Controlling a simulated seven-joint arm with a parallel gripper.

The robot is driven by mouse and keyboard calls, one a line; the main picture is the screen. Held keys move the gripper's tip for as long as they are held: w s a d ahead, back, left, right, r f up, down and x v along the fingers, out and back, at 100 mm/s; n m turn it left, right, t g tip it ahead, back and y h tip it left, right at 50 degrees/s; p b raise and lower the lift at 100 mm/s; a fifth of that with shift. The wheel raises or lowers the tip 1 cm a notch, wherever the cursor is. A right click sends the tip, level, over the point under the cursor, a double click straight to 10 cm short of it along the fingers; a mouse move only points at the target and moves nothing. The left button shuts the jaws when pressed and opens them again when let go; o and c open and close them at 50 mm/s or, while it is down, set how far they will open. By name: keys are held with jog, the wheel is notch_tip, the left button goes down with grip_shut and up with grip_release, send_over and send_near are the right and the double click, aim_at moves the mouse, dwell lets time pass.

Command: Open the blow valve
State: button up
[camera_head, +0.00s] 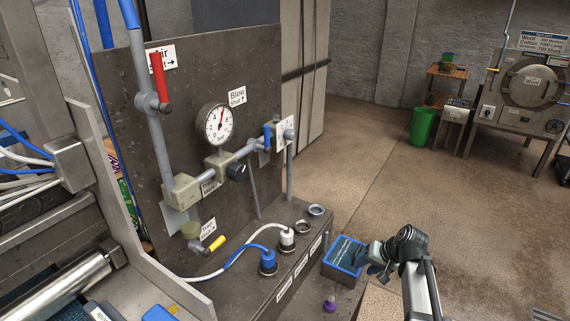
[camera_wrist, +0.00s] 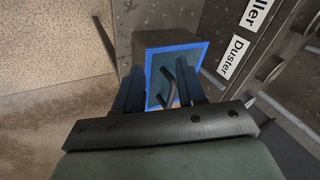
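The blow valve has a blue lever (camera_head: 267,136) on the grey pipe, at the right part of the upright dark panel. The lever stands roughly upright. My gripper (camera_head: 374,268) is low and to the right of the panel, well apart from the valve, beside a blue-rimmed box. In the wrist view my gripper (camera_wrist: 160,88) has its two dark blue fingers spread, with nothing visibly held between them. The blow valve does not show in the wrist view.
The blue-rimmed box (camera_head: 343,257) also shows beyond my fingers in the wrist view (camera_wrist: 178,62). A red air lever (camera_head: 161,78), a gauge (camera_head: 215,124), a black knob (camera_head: 236,172) and a yellow-handled valve (camera_head: 215,244) share the panel. Hose couplings (camera_head: 287,240) stand on the ledge below.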

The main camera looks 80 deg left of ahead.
jog(key=s+a+r+n+g+y, duration=0.1)
jog(key=s+a+r+g, duration=0.1)
jog(key=s+a+r, duration=0.35)
jog(key=s+a+r+n+g+y, duration=0.1)
jog(key=s+a+r+n, duration=0.1)
jog(key=a+r, duration=0.6)
jog(key=n+g, duration=0.8)
send_near(267, 145)
jog(key=w+a+f, duration=0.3)
jog(key=w+a, duration=0.2)
jog(key=w, duration=0.1)
notch_tip(267, 145, up, 4)
jog(key=s+d+n+g+h, duration=0.1)
jog(key=d+n+g+h, duration=0.15)
jog(key=n, duration=0.35)
jog(key=s+n, duration=0.1)
jog(key=s, duration=0.3)
jog(key=s+a+n, duration=0.1)
jog(key=s+n, duration=0.1)
jog(key=s, duration=0.3)
jog(key=s+a+n, duration=0.1)
jog(key=s, duration=0.3)
jog(key=shift+s+a+r+g+h, duration=0.15)
jog(key=shift+s+a+g+h, duration=0.05)
jog(key=shift+s+g+h, duration=0.2)
jog(key=shift+c, duration=0.5)
grip_shut()
